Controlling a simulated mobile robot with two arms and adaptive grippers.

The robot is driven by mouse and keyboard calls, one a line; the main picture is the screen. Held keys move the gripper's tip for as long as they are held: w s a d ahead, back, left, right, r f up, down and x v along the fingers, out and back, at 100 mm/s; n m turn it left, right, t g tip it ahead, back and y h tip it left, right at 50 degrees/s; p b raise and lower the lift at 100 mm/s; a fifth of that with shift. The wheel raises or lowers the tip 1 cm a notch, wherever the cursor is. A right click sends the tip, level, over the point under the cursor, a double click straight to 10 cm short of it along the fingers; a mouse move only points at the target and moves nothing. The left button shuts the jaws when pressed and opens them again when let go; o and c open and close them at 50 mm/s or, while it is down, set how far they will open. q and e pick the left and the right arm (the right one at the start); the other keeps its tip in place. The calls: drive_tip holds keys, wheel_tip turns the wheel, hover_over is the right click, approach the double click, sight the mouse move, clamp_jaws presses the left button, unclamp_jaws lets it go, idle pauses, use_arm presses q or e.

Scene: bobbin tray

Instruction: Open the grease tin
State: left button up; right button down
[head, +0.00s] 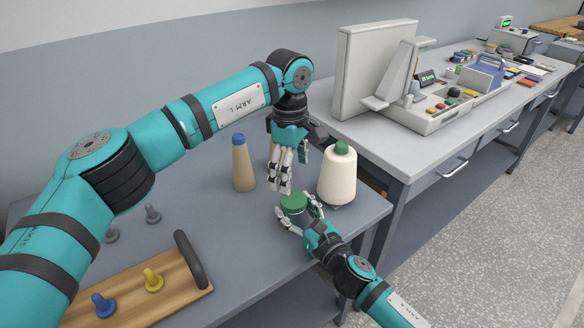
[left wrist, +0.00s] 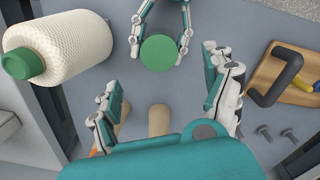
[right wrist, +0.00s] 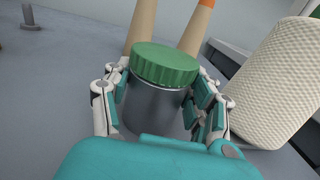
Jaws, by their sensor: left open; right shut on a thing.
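The grease tin (right wrist: 155,105) has a dark grey body and a ribbed green lid, and stands upright on the near table. The lid (head: 293,201) sits on it in the head view and shows as a round green disc in the left wrist view (left wrist: 159,54). My right gripper (right wrist: 160,90) is shut on the tin's body below the lid, one finger on each side. My left gripper (head: 281,187) is open and empty, pointing down just above and behind the lid. In the left wrist view its fingers (left wrist: 162,78) are spread wide, with the lid beyond them.
A cream yarn cone (head: 337,178) with a green top stands close right of the tin. A blue-topped tan cone (head: 243,168) stands to the left; another, orange-tipped (right wrist: 190,35), is mostly hidden behind my left gripper. A wooden tray (head: 130,290) with a black handle lies front left.

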sight(293, 200)
use_arm(q)
drive_tip(key=shift+m, duration=0.3)
drive_tip(key=shift+f, duration=0.4)
drive_tip(key=shift+d+f, duration=0.1)
drive_tip(key=shift+f, duration=3.45)
